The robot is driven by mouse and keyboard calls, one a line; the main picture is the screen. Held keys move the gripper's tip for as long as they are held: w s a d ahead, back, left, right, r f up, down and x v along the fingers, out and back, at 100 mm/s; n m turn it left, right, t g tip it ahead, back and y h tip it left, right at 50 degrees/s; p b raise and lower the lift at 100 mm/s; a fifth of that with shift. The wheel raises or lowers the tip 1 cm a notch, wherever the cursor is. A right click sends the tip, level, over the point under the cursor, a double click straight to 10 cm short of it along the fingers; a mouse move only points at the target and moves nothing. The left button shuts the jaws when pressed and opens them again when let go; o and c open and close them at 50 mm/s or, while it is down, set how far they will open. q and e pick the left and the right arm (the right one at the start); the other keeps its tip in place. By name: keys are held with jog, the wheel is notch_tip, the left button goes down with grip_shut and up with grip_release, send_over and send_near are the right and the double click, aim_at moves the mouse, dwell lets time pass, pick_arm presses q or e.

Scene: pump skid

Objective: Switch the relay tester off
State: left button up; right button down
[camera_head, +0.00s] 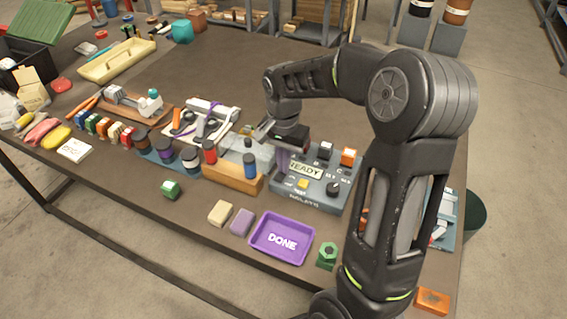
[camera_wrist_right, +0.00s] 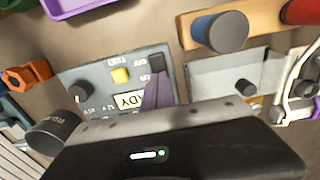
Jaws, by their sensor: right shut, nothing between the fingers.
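The relay tester (camera_head: 322,200) is a blue-grey box at the right of the table, with a display reading READY (camera_head: 306,171). It has a yellow button (camera_head: 303,183), a black knob (camera_head: 333,189), and a black and an orange block (camera_head: 348,157) at its back. In the wrist view the tester's panel (camera_wrist_right: 97,72) shows OFF and TEST lettering. My right gripper (camera_head: 282,168) is over the panel's left end, its purple fingers (camera_wrist_right: 158,92) shut and empty. They cover part of the display and of the switch area; contact and switch position cannot be told.
A wooden block with red and blue cylinders (camera_head: 232,173) stands just left of the tester. A purple DONE tray (camera_head: 283,238) and a green nut block (camera_head: 327,256) lie in front. My right arm hides the table's right side. The rear middle table is clear.

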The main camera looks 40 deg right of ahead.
aim_at(281, 175)
jog(key=shift+s+a+f, duration=0.15)
jog(key=shift+a, duration=0.05)
jog(key=shift+s+a, duration=0.25)
jog(key=shift+a, duration=0.3)
pick_arm(q)
jog(key=shift+r, duration=0.1)
pick_arm(e)
jog(key=shift+r, duration=0.2)
jog(key=shift+w+d+r+p, duration=0.1)
jog(key=shift+r+p, duration=0.4)
jog(key=shift+r, duration=0.05)
notch_tip(281, 175, up, 4)
jog(key=p, duration=0.3)
pick_arm(q)
jog(key=shift+b+v, duration=0.8)
jog(key=shift+v, duration=0.45)
pick_arm(e)
notch_tip(281, 175, up, 9)
pick_arm(q)
jog(key=shift+a, duration=0.15)
